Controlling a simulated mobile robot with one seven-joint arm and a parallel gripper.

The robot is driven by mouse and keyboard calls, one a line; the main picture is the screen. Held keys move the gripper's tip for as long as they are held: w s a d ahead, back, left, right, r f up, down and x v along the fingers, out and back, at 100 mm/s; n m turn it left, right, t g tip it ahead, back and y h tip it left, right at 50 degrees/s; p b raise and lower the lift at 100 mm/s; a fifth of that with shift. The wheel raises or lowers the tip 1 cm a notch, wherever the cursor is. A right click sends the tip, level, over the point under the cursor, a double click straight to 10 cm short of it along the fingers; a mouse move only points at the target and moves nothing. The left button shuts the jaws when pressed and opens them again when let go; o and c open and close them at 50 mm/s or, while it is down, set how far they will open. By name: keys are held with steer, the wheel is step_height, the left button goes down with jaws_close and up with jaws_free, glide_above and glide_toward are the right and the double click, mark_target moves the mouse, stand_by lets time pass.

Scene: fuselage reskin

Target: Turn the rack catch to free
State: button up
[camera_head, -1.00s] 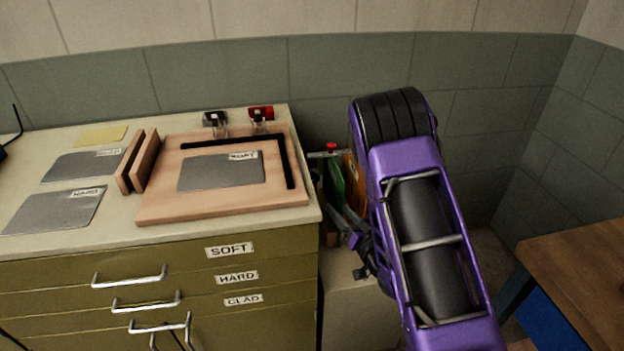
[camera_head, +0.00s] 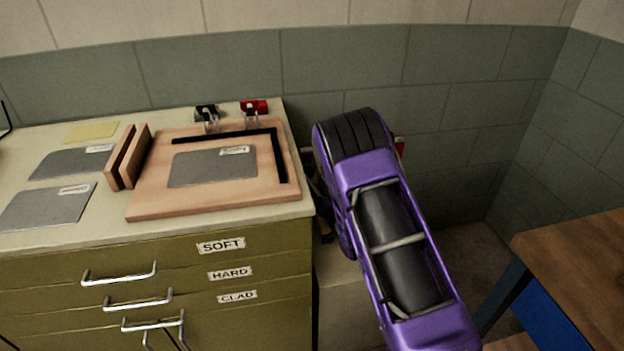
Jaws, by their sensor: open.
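My purple and black arm stands in front of the rack beside the cabinet and hides nearly all of it. A small red piece with a pale edge (camera_head: 400,147) shows just right of my arm's dark upper joint. I cannot tell whether it belongs to the rack catch. The catch itself and its setting cannot be made out. My gripper is hidden behind my arm, so its place relative to the catch does not show.
The olive cabinet (camera_head: 270,270) with drawers labelled SOFT, HARD and CLAD stands close left of my arm. On it lie a wooden board (camera_head: 150,205) with a grey sheet (camera_head: 212,168), two clamps and loose sheets. A wooden table (camera_head: 575,265) stands at right. Tiled wall closes the back.

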mark_target(309, 174)
steer(key=shift+x, duration=1.65)
jaws_close()
